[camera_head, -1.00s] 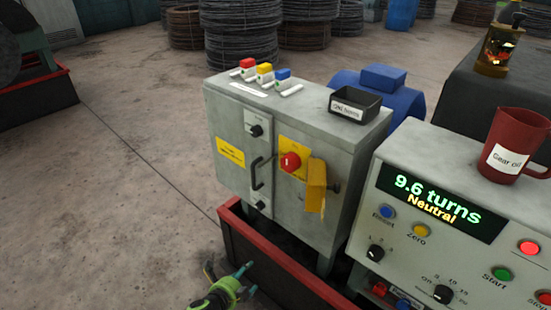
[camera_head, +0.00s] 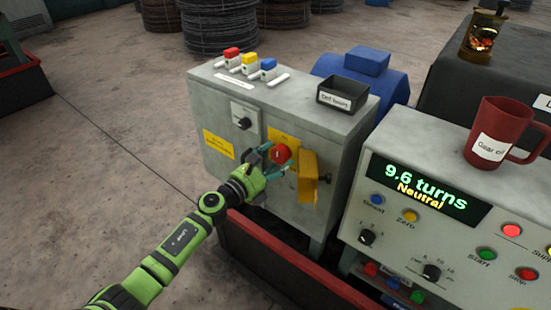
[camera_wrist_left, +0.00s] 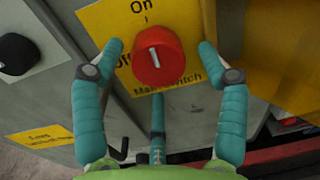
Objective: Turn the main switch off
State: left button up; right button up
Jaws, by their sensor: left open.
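The main switch is a red round knob (camera_head: 281,154) on a yellow plate on the front of the grey cabinet (camera_head: 215,100). In the wrist view the knob (camera_wrist_left: 160,68) has a white mark pointing up toward "On"; "Off" is partly visible at its left. My left gripper (camera_head: 274,161) is open in front of the knob. In the wrist view its teal fingers (camera_wrist_left: 161,48) stand left and right of the knob with visible gaps, and a third finger is below it. Whether any finger touches the plate I cannot tell. My right gripper is not in view.
A yellow hinged-looking plate (camera_head: 308,178) sticks out just right of the knob. A black selector (camera_head: 243,122) is to its upper left. A labelled black bin (camera_head: 345,98) and coloured blocks sit on the cabinet. The control panel (camera_head: 470,220) reads "9.6 turns Neutral".

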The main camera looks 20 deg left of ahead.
pick_arm(q)
jog(key=shift+w+d, duration=0.1)
jog(key=shift+w, duration=0.2)
